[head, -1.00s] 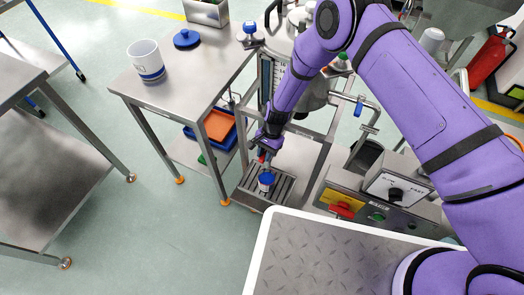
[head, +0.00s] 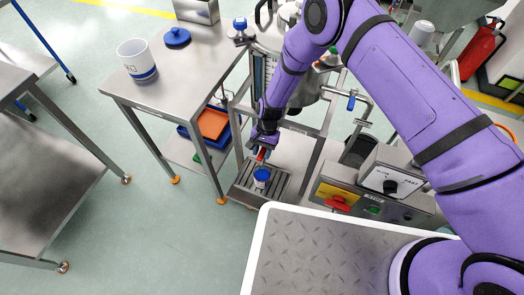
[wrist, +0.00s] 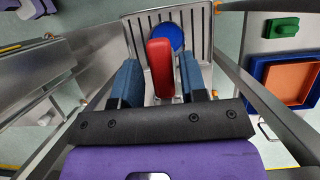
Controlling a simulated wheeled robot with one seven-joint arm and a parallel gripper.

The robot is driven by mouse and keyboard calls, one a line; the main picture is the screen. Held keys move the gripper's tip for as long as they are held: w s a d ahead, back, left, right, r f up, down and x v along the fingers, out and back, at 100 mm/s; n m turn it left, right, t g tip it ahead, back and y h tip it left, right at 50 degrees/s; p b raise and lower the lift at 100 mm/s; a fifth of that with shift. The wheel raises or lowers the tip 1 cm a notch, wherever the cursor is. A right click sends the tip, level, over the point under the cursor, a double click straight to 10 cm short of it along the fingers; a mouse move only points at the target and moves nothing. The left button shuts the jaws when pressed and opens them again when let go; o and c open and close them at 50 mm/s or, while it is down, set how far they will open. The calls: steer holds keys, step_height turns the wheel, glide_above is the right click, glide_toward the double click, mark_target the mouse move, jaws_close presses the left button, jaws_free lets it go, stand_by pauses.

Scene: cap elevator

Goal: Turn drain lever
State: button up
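The red drain lever (wrist: 160,68) shows in the wrist view between the two blue fingers of my gripper (wrist: 160,85). Narrow gaps show on both sides of it, so the gripper looks open around it. In the head view the lever is a small red spot (head: 261,154) just below my gripper (head: 262,146), mostly hidden. Beyond the lever, a round blue thing (wrist: 166,36) shows in the wrist view; in the head view it is a blue-topped white container (head: 262,175) on the slatted drain tray (head: 246,193). Contact between fingers and lever cannot be told.
Steel frame posts stand close on both sides of my gripper. A control box (head: 385,178) with a red knob stands to the right. A steel table (head: 175,75) with a white bucket (head: 137,60) is to the left, orange and blue trays (head: 212,124) under it.

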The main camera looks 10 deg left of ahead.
steer(key=shift+o, duration=0.5)
steer(key=v, duration=0.7)
steer(key=shift+w+r, duration=0.1)
steer(key=shift+r, duration=0.1)
